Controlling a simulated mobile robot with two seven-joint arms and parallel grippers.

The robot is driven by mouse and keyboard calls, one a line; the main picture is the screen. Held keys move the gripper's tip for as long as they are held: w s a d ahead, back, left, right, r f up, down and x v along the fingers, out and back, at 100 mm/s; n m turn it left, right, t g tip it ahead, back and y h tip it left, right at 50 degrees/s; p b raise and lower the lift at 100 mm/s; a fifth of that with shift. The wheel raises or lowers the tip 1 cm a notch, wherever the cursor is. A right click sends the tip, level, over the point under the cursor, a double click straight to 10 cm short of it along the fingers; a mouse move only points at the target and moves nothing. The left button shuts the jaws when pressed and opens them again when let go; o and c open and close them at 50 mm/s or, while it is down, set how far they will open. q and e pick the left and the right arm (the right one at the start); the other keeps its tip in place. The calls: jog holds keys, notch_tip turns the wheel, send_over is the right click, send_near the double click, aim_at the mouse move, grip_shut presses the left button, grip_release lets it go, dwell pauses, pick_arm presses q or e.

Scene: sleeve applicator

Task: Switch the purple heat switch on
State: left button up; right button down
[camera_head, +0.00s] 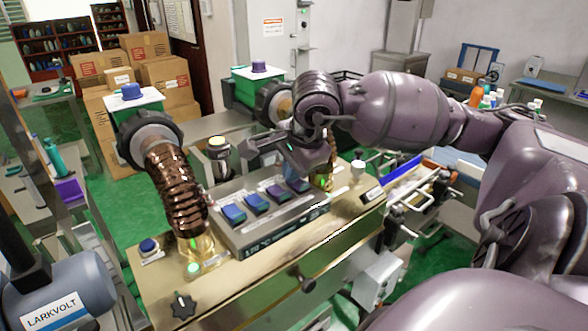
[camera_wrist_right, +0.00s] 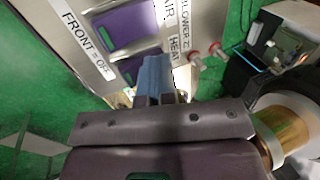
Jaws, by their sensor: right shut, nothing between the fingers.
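A grey switch panel (camera_head: 270,221) on the machine's tan top carries a row of rocker switches. Most look blue, and one (camera_head: 277,193) looks more purple. In the right wrist view, one purple rocker (camera_wrist_right: 124,27) shows plainly. A second purple rocker (camera_wrist_right: 133,67) beside the HEAT label (camera_wrist_right: 174,47) is partly hidden by my fingers. My right gripper (camera_wrist_right: 156,78) is shut and empty, with its fingertips over or beside that second rocker; I cannot tell whether they touch. In the head view the right gripper (camera_head: 308,157) is above the panel's far right end. My left gripper is out of view.
A copper-coloured hose (camera_head: 175,190) rises on the panel's left. A black knob (camera_head: 183,305) and a blue button (camera_head: 149,247) sit at the front left.

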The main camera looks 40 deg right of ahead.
aim_at(302, 185)
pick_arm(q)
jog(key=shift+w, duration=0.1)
pick_arm(e)
jog(key=shift+s, duration=0.15)
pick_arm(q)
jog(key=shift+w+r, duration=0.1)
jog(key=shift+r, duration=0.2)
pick_arm(e)
jog(key=shift+s+a, duration=0.1)
jog(key=shift+s, duration=0.55)
jog(key=shift+r, duration=0.3)
jog(key=v, duration=0.1)
jog(key=p+v, duration=0.1)
jog(key=v, duration=0.3)
jog(key=shift+w+r, duration=0.3)
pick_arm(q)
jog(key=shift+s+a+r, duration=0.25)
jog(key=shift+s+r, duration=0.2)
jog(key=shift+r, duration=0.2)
pick_arm(e)
jog(key=w+v, duration=0.1)
jog(key=v, duration=0.7)
jog(key=shift+w+r, duration=0.2)
jog(key=shift+r, duration=0.05)
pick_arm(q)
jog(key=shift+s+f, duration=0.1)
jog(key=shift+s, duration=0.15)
